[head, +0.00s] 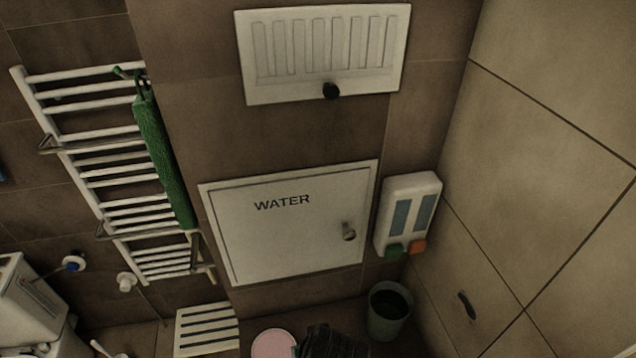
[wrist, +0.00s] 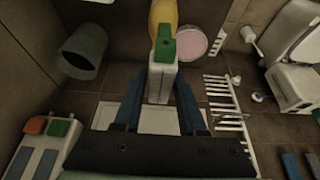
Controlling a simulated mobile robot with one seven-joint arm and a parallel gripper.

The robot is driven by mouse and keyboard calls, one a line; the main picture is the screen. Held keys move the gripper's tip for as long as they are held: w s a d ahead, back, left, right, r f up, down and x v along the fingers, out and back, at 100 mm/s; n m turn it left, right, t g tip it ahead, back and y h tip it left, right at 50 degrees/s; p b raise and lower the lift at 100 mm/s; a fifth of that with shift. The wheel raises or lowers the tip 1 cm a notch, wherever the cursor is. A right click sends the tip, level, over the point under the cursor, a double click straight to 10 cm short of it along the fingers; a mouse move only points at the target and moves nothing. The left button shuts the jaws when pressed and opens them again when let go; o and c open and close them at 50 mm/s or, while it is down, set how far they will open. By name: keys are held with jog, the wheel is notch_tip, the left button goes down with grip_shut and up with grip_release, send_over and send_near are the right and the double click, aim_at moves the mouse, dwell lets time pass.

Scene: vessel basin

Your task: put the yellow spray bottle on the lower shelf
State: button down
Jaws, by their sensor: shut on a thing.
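The yellow spray bottle (wrist: 164,14) is at the top middle of the wrist view, with a yellow body, a green part and a white part nearest me. My gripper (wrist: 159,88) has its two blue-grey fingers on either side of the white part and is shut on it. The bottle's far end is cut off by the picture edge. In the head view, a dark shape at the bottom edge seems to be part of my arm, and I cannot make out the bottle there. I cannot identify the lower shelf in either view.
A white WATER door (head: 290,225) and a vent panel (head: 325,55) are on the wall. A dispenser (head: 408,215) and a grey bin (head: 388,310) are right.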

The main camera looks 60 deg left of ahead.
jog(key=shift+f, duration=1.25)
jog(key=shift+c, duration=2.4)
grip_release()
jog(key=shift+f, duration=0.1)
jog(key=shift+r, duration=0.25)
jog(key=p+v, duration=0.1)
jog(key=v, duration=0.9)
jog(key=shift+r, duration=0.35)
jog(key=shift+s+d+r+p, duration=0.15)
jog(key=shift+d+r+p, duration=0.25)
jog(key=shift+r, duration=0.15)
